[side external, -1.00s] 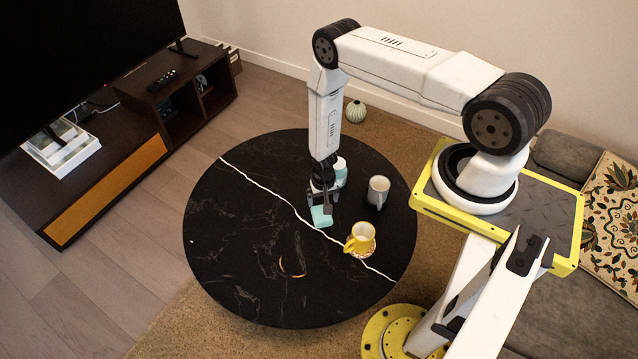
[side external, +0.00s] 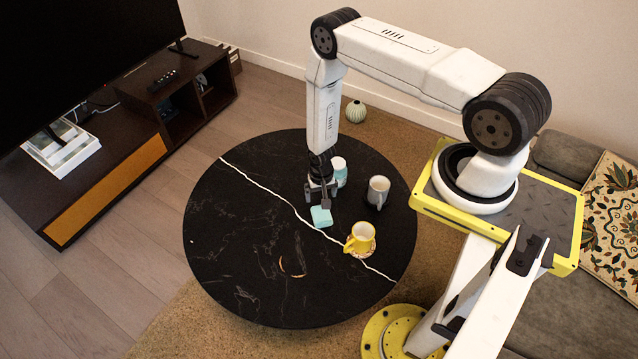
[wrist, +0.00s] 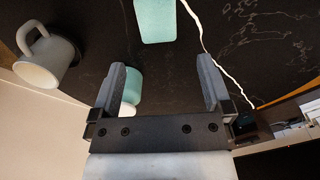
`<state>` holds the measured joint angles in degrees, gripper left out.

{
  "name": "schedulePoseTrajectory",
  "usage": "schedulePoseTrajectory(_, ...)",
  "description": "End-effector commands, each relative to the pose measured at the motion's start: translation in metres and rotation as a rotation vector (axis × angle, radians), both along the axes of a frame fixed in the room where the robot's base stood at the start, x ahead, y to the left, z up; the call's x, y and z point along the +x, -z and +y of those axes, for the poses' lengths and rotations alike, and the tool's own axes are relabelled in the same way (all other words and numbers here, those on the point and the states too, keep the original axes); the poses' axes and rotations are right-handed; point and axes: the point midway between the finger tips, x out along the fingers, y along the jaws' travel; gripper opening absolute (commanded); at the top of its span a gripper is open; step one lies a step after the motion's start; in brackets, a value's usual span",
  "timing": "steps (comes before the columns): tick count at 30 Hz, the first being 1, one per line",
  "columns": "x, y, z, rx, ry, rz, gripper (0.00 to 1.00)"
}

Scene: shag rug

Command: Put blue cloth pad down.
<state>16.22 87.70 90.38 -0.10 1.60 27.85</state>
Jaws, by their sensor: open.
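The blue cloth pad (side external: 321,217) is a small light-teal block lying on the round black table (side external: 235,245), beside its white vein. In the wrist view, the pad (wrist: 156,20) is at the top, beyond the fingertips. My gripper (side external: 321,202) is just above and behind the pad in the side view. Its two dark fingers (wrist: 161,64) are spread apart with nothing held between them. The pad looks apart from the fingers, though the exact gap is hard to judge.
A teal and white jar (side external: 340,173) stands close behind my gripper. A grey mug (side external: 378,192) is to the right, and a yellow mug (side external: 362,238) sits on a patterned coaster nearer the front. The table's left half is mostly clear, with an orange-edged mark (side external: 293,268).

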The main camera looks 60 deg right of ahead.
Motion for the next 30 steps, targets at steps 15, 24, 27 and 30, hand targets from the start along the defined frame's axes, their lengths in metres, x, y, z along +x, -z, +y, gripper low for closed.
schedulePoseTrajectory(15,0.046,-0.134,0.017,-0.019,-0.196,-0.059,1.00)
schedulePoseTrajectory(24,0.050,-0.217,0.036,-0.033,-0.325,-0.096,1.00)
schedulePoseTrajectory(27,0.046,-0.243,0.043,-0.038,-0.369,-0.108,1.00)
schedulePoseTrajectory(30,0.040,-0.268,0.050,-0.043,-0.412,-0.118,1.00)
